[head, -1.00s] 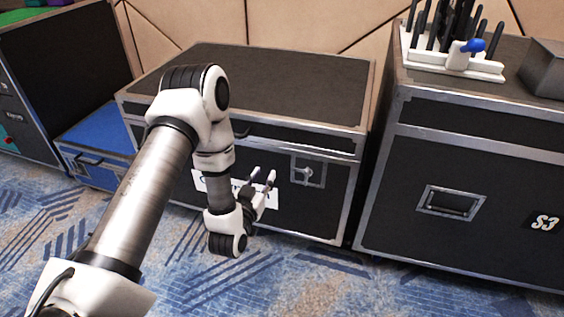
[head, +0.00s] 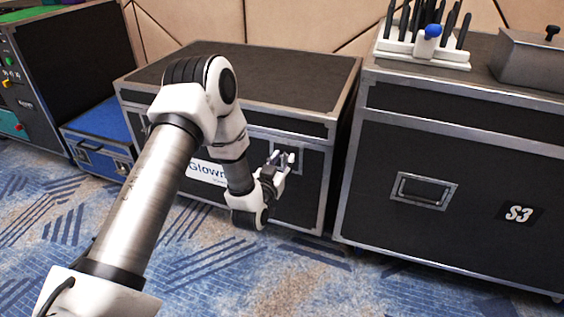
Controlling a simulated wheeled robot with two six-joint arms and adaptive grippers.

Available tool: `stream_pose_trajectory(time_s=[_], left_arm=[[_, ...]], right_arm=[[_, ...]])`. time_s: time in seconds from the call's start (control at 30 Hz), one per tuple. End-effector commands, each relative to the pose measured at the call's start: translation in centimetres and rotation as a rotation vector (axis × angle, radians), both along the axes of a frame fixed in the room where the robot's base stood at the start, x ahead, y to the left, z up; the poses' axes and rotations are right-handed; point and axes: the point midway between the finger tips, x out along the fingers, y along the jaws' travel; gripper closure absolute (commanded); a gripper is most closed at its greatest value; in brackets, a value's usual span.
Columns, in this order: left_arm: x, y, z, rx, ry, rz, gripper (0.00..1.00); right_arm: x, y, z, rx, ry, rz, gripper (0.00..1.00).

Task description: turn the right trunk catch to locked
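The black trunk (head: 318,112) with metal edges stands in the middle against the wall. Its right catch (head: 297,147), a metal plate on the front face, is partly covered by my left gripper. My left gripper (head: 282,157) is in front of this catch, with its two fingertips apart. The catch's knob is too small and covered to read its turn. I cannot tell whether the fingers touch it. The trunk's left front is hidden behind my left arm. My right gripper is out of view.
A larger black case (head: 460,150) marked S3 stands close on the right. It carries a white rack (head: 424,53) of dark tools and a grey metal box (head: 530,62). A low blue case (head: 100,130) stands at left. The patterned carpet in front is clear.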

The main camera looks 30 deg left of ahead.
Motion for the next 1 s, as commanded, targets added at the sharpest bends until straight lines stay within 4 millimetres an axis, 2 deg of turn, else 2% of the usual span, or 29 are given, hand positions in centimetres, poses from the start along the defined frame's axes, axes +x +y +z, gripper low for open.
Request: stream_pose_trajectory(time_s=[0.03, 0.1, 0.63, 1.0], left_arm=[[0.0, 0.0, 0.0, 0.000, 0.000, 0.000, 0.82], [0.0, 0.0, 0.0, 0.000, 0.000, 0.000, 1.00], [0.1, 0.0, 0.3, 0.023, 0.000, 0.001, 1.00], [0.2, -0.2, 0.8, 0.211, 0.045, 0.002, 1.00]], right_arm=[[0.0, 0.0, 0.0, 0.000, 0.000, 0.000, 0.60], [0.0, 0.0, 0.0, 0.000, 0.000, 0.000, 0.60], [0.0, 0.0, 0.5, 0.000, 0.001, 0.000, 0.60], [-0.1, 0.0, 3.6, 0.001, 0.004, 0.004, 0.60]])
